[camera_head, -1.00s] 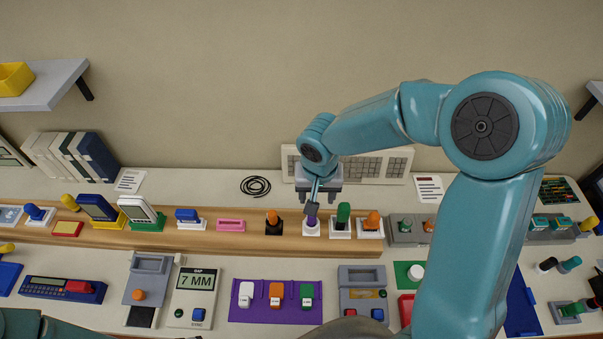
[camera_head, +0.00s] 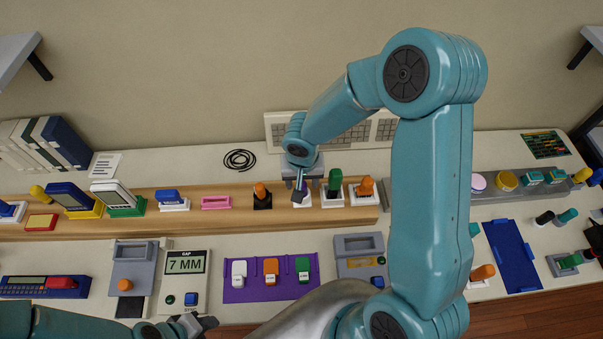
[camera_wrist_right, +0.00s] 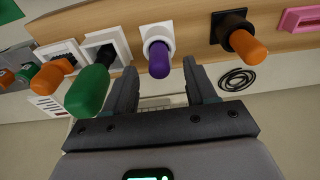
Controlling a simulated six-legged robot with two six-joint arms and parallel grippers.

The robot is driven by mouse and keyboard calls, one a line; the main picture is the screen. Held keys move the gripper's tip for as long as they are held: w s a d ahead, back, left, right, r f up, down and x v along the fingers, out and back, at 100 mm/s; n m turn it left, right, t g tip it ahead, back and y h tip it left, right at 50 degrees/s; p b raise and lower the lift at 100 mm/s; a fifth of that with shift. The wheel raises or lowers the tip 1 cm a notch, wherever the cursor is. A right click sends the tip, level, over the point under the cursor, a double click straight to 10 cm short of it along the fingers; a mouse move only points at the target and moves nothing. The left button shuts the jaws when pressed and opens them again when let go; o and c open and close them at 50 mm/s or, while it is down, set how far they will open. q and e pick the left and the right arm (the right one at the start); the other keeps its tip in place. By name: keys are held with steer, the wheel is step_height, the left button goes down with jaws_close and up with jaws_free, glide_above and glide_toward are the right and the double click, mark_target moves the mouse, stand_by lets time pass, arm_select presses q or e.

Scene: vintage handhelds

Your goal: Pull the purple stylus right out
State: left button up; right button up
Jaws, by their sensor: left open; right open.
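The purple stylus (camera_wrist_right: 159,60) stands in a white holder (camera_wrist_right: 156,32) on the wooden ledge, upper middle of the right wrist view. My right gripper (camera_wrist_right: 160,72) is open, its two dark fingers pointing toward the stylus, one on each side of its line. I cannot tell whether they touch it. In the head view, my right gripper (camera_head: 300,184) is over the stylus's white holder (camera_head: 304,203) and mostly hides the stylus. My left gripper (camera_head: 203,323) is open and empty at the bottom edge, well away from the stylus.
A green-handled piece (camera_head: 335,182) and an orange one (camera_head: 365,187) stand close right of the stylus. An orange piece in a black holder (camera_head: 262,197) stands to its left. A purple mat (camera_head: 247,293) lies in front, a keyboard (camera_head: 276,127) behind.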

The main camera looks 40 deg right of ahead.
mark_target(303, 184)
steer(key=f, duration=0.1)
steer(key=f+b, duration=0.1)
steer(key=shift+d+f, duration=0.3)
steer(key=shift+w+a+f, duration=0.2)
steer(key=shift+w+f, duration=0.05)
steer(key=shift+f, duration=0.1)
steer(key=shift+s+d, duration=0.1)
steer(key=c, duration=1)
steer(key=o, duration=0.4)
steer(key=shift+c, duration=0.2)
jaws_close()
